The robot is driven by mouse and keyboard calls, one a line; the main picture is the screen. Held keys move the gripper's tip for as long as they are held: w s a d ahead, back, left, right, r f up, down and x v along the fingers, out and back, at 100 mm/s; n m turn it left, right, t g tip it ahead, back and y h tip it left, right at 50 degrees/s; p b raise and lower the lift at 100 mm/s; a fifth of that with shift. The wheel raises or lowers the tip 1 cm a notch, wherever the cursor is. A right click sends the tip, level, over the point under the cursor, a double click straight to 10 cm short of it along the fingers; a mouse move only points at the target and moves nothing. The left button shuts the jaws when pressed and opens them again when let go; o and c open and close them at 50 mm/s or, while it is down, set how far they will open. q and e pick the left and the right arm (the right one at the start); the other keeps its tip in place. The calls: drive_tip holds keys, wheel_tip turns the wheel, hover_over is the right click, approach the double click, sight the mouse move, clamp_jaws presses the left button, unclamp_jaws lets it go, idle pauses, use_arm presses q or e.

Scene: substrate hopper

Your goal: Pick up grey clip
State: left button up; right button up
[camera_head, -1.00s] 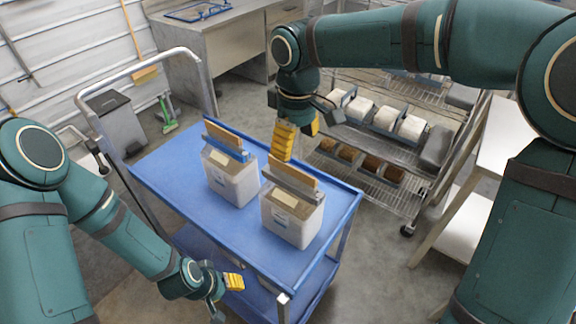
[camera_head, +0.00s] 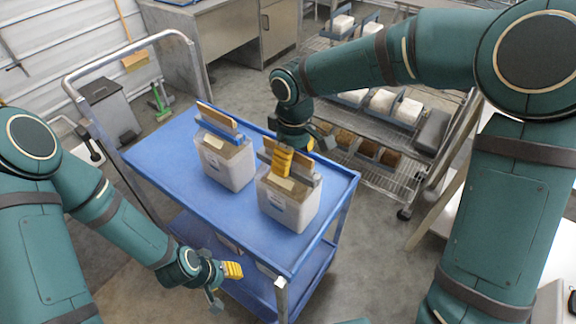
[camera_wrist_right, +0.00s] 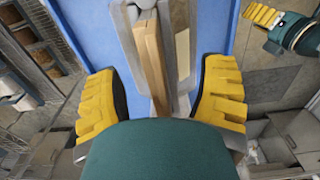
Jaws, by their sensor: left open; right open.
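My right gripper (camera_head: 283,161) is over that bin's top, partly covering clip and wood. In the right wrist view, its yellow fingers (camera_wrist_right: 162,98) are open on either side of the grey clip (camera_wrist_right: 125,30) and the wooden strip (camera_wrist_right: 150,60). I cannot tell whether they touch. My left gripper (camera_head: 233,270) is open and empty near the cart's front left edge. It also shows in the right wrist view (camera_wrist_right: 262,14).
A second white bin (camera_head: 228,165) with a blue clip (camera_head: 219,131) and wooden strip stands left on the blue cart (camera_head: 165,150). A wire rack (camera_head: 350,135) with several blocks stands behind. The cart's left part is clear.

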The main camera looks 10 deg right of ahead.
wheel_tip(320, 180, down, 3)
drive_tip(key=shift+r, duration=0.1)
clamp_jaws()
drive_tip(key=shift+r, duration=0.1)
